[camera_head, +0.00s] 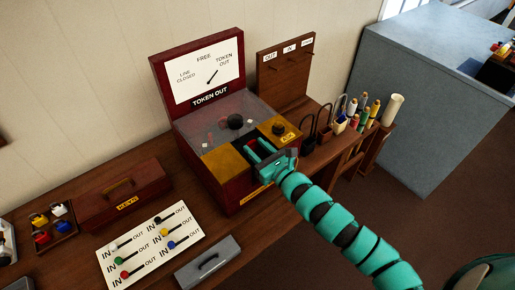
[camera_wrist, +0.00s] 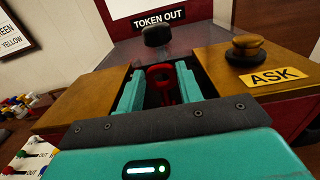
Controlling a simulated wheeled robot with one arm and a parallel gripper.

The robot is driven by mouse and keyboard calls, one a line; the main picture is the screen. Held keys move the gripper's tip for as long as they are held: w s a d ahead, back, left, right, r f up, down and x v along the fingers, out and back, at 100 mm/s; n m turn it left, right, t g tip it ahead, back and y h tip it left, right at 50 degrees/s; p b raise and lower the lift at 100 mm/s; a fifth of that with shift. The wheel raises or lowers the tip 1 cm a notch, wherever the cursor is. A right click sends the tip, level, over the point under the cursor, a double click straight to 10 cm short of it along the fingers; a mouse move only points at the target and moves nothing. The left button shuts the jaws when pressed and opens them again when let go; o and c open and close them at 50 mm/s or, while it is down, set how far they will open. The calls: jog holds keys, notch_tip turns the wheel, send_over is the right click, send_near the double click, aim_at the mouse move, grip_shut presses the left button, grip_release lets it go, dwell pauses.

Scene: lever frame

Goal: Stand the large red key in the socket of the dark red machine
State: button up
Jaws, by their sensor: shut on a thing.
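The dark red machine (camera_head: 231,196) stands on the wooden bench, with a sloped glass top, brass plates and a white dial panel reading TOKEN OUT. My gripper (camera_head: 262,151) reaches into the dark opening between the brass plates at its front. In the wrist view my gripper (camera_wrist: 160,90) is shut on the large red key (camera_wrist: 161,74), whose ring-shaped top shows between the teal fingers. The key's lower end and the socket are hidden in the dark recess, so I cannot tell whether they touch.
A brass ASK plate with a knob (camera_wrist: 246,46) is close on the right of the opening. A dark red KEYS box (camera_head: 124,195) and a white lever board (camera_head: 150,245) lie to the left.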

jog(key=shift+f+b, duration=1.6)
jog(key=shift+b, duration=0.1)
jog(key=o, duration=1.1)
jog(key=p+v, duration=0.1)
jog(key=v, duration=0.6)
jog(key=shift+p, duration=0.4)
